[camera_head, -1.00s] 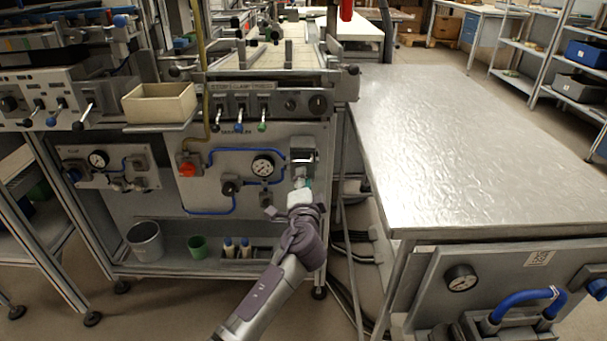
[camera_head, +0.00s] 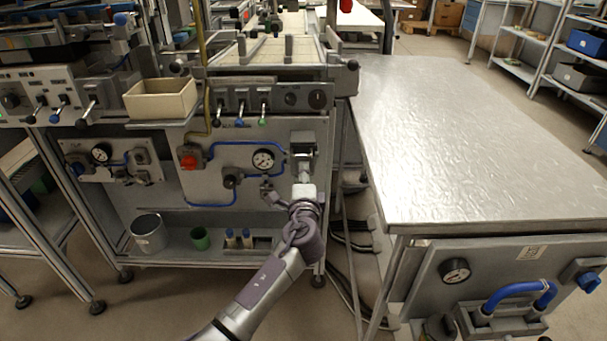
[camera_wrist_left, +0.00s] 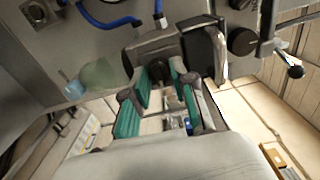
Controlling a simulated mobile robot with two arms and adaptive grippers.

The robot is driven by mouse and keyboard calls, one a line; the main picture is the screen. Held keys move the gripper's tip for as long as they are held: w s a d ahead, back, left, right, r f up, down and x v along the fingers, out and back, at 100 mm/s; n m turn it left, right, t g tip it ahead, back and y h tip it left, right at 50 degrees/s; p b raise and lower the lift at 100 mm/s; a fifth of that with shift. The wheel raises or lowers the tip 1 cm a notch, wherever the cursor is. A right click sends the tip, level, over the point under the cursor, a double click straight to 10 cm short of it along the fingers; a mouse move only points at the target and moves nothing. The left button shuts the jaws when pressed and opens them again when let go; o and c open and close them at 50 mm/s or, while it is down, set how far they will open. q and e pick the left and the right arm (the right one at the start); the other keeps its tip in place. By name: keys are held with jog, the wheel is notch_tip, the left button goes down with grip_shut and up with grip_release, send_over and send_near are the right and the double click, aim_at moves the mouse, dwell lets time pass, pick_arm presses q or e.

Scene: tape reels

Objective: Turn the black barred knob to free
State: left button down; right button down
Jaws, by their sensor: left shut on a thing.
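My left gripper (camera_head: 304,180) reaches up to the lower side of a grey block-shaped fitting (camera_head: 303,142) on the right of the lower panel. In the left wrist view, the green-padded fingers of the left gripper (camera_wrist_left: 161,88) stand on both sides of a dark knob (camera_wrist_left: 157,70) in front of the fitting (camera_wrist_left: 152,46). The gripper is shut on this knob, which I take to be the black barred knob. Its bar and any markings are hidden or too dark to read. In the head view the gripper covers the knob. My right gripper is not in view.
A pressure gauge (camera_head: 263,159), blue hose (camera_head: 213,150) and red knob (camera_head: 188,162) sit left on the same panel. A beige bin (camera_head: 160,98) is above. A metal table (camera_head: 450,140) stands close on the right. A bucket (camera_head: 148,232) and green cup (camera_head: 200,238) stand below.

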pick_arm(q)
jog(key=c, duration=1)
grip_release()
jog(key=shift+d, duration=0.1)
jog(key=shift+o, duration=0.2)
jog(key=s, duration=1.2)
